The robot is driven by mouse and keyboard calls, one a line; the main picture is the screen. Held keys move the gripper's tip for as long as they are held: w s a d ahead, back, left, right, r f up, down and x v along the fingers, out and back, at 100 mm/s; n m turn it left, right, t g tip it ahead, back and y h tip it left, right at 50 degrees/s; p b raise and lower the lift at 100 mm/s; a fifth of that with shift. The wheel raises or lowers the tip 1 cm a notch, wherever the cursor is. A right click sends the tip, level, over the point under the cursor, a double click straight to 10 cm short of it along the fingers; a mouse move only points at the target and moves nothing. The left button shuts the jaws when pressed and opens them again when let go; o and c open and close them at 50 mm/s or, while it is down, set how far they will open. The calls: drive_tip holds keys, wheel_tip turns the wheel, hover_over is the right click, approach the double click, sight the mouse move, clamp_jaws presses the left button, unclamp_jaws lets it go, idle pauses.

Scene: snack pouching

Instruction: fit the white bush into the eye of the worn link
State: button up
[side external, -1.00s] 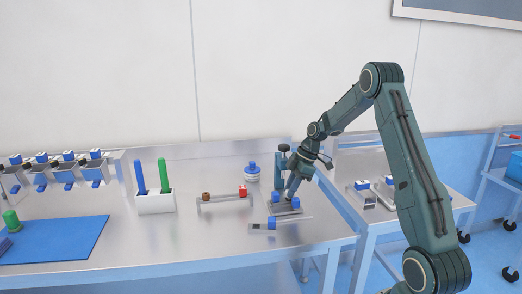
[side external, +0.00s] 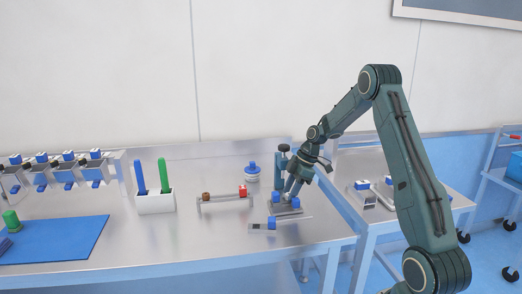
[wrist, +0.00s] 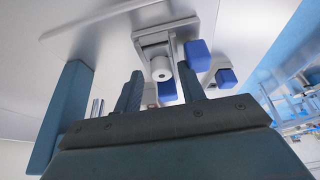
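My gripper (side external: 290,196) is low over a small grey holder (side external: 287,212) with blue blocks on the bench. In the wrist view my gripper (wrist: 161,72) has its two dark fingers apart, with a gap on each side of a white round piece, which looks like the white bush (wrist: 160,68). The bush stands against the grey holder (wrist: 155,38), and no finger visibly touches it. A grey bar that may be the worn link (side external: 224,200) lies left of my gripper, with a brown piece at its left end and a red block at its right. Its eye is not clear.
A teal post (side external: 282,162) stands close behind my gripper. A blue-capped jar (side external: 252,172) is behind the bar. A white holder (side external: 155,203) with blue and green handles stands left. Bench between is clear.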

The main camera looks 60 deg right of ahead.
drive_tip(key=shift+s+a, duration=0.1)
drive_tip(key=shift+s, duration=0.05)
drive_tip(key=v, duration=1.3)
drive_tip(key=shift+d+r, duration=0.3)
drive_tip(key=shift+r, duration=0.05)
